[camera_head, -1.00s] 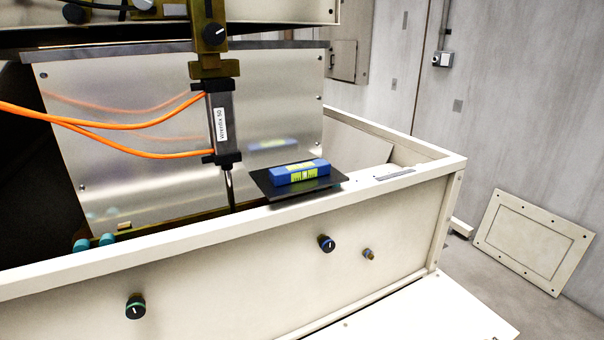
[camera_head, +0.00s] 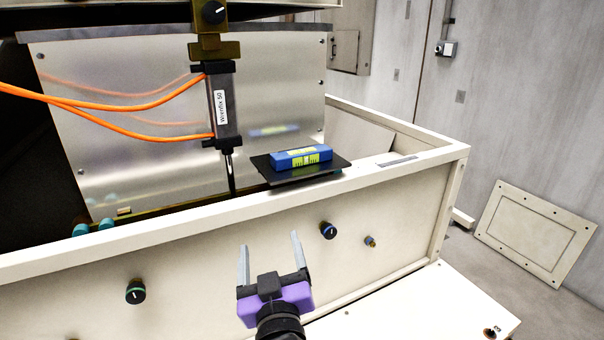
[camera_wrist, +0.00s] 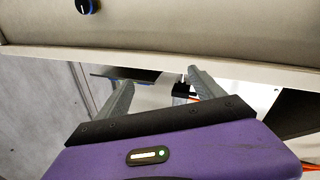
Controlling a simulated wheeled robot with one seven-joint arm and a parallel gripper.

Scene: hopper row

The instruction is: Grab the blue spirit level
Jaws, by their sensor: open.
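The blue spirit level (camera_head: 302,157) has yellow-green panels and lies on a small dark plate (camera_head: 318,170) at the hopper's front rim. My gripper (camera_head: 270,248) is purple with grey fingers. It is open and empty, in front of the cream front panel, below and to the left of the level in the head view. In the wrist view my gripper (camera_wrist: 158,85) shows its two fingers apart, with the rim beyond them. The level itself cannot be made out there.
A cylinder with orange hoses (camera_head: 222,105) hangs behind the rim, left of the level. The cream front rim (camera_head: 150,222) runs across the view. Knobs (camera_head: 328,230) stick out of the front panel. A loose panel (camera_head: 535,232) leans at the right wall.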

